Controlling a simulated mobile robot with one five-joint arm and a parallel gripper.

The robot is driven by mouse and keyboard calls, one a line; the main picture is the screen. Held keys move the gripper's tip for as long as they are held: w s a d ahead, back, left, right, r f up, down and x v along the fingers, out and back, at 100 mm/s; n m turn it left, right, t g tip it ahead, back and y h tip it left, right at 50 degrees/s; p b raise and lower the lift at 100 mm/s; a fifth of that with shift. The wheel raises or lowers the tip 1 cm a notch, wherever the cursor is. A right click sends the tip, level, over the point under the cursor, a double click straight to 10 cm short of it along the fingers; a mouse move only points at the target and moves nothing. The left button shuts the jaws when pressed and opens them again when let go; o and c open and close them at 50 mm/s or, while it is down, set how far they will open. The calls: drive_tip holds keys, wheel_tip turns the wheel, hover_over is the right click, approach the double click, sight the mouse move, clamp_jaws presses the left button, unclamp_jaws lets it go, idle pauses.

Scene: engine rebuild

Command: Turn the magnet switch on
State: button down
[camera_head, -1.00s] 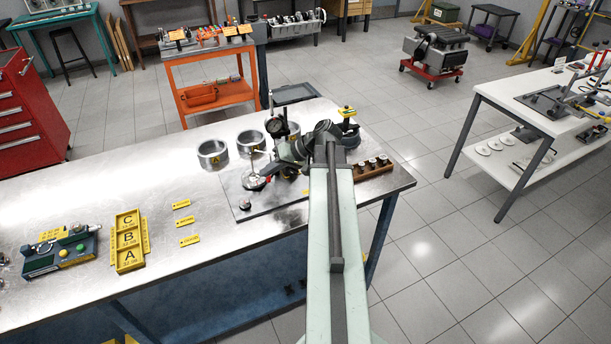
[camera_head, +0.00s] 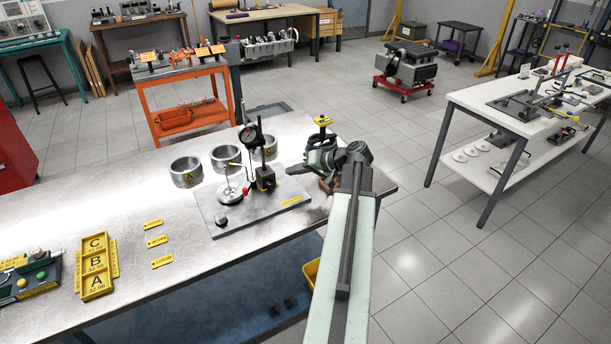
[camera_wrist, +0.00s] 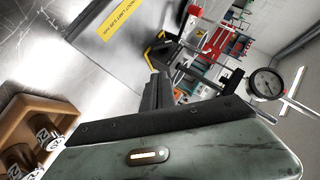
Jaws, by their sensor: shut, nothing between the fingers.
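The dial gauge stand has a black magnet base (camera_head: 265,181) upright on the grey plate (camera_head: 235,222), with its post rising to a round dial (camera_head: 249,135). In the wrist view the base (camera_wrist: 163,52) shows dark with yellow marks, and the dial (camera_wrist: 266,83) is at the right. The switch's position is too small to read. My gripper (camera_head: 322,168) is right of the base and apart from it. It is shut and empty; in the wrist view its dark fingers (camera_wrist: 155,92) are near the centre and partly overlap the stand in the picture.
Metal rings (camera_head: 186,172) stand behind the plate. A yellow label (camera_head: 291,200) lies on the plate's right part. A wooden holder (camera_wrist: 40,125) with metal parts is at the wrist view's lower left. A yellow-topped item (camera_head: 323,122) stands behind my gripper.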

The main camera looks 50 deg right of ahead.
sight(283, 190)
drive_tip(key=w+a+f+b, duration=0.2)
drive_tip(key=f, duration=0.1)
drive_tip(key=shift+w+a+f+b, duration=0.15)
drive_tip(key=shift+a+f+b, duration=0.05)
drive_tip(key=shift+b, duration=0.1)
drive_tip(key=shift+w+a+f, duration=0.15)
drive_tip(key=shift+a+f, duration=0.05)
drive_tip(key=shift+a, duration=0.15)
